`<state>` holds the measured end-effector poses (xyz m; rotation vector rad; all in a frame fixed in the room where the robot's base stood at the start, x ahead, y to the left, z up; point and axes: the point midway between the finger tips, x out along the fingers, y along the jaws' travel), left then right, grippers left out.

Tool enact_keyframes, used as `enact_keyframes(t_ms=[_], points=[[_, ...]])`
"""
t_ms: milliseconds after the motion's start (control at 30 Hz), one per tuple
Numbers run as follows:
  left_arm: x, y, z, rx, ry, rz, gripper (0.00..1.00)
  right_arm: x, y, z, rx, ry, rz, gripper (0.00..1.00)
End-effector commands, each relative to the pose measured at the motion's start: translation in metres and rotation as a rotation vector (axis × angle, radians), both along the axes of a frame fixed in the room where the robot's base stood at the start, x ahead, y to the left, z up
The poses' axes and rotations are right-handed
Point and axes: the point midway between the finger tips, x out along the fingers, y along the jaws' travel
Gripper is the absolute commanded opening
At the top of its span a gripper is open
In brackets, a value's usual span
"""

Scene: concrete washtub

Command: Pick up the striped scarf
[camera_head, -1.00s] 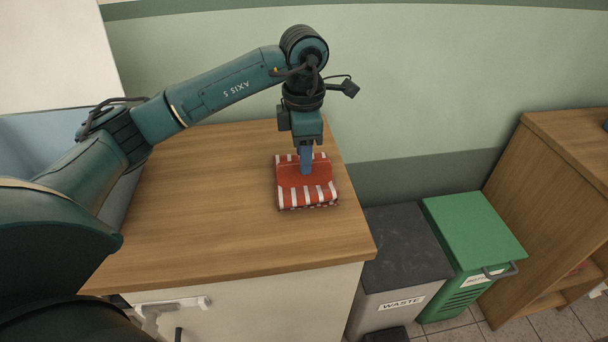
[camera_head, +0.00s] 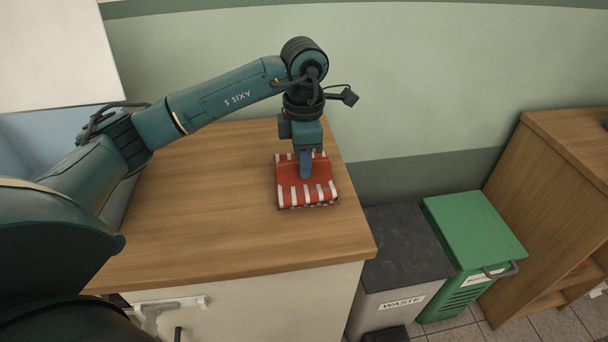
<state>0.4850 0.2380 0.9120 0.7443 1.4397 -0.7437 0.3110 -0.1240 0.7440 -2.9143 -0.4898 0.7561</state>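The striped scarf (camera_head: 308,193) is a folded red bundle with white stripes. It lies on the wooden countertop (camera_head: 210,215), near its right edge. My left gripper (camera_head: 306,175) points straight down over the middle of the scarf, and its blue finger reaches the cloth. Only one finger face shows, so I cannot see the gap between the fingers or whether cloth is between them. The scarf rests on the counter. My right gripper is not in view.
A grey waste bin (camera_head: 405,250) and a green bin (camera_head: 475,245) stand on the floor right of the counter. A wooden shelf unit (camera_head: 560,190) is at the far right. The green wall (camera_head: 430,70) rises behind the scarf. The counter left of the scarf is clear.

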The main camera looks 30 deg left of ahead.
Motion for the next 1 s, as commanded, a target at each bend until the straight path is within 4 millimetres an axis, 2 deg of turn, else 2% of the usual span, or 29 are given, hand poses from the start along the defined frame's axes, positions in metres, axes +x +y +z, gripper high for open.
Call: enact_keyframes(t_ms=[33, 300, 667, 767, 1000], points=[[0.000, 0.000, 0.000, 0.000, 0.000, 0.000, 0.22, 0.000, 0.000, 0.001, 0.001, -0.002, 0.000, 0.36], [0.000, 0.000, 0.000, 0.000, 0.000, 0.000, 0.00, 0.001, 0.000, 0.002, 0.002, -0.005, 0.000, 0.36], [0.000, 0.000, 0.003, -0.001, -0.001, 0.000, 0.00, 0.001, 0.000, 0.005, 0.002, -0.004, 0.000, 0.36], [0.001, 0.000, 0.012, -0.001, -0.003, 0.000, 0.00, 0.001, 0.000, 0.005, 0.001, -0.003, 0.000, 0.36], [0.001, 0.000, 0.060, -0.001, -0.006, 0.000, 0.00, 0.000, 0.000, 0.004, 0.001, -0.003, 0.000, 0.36]])
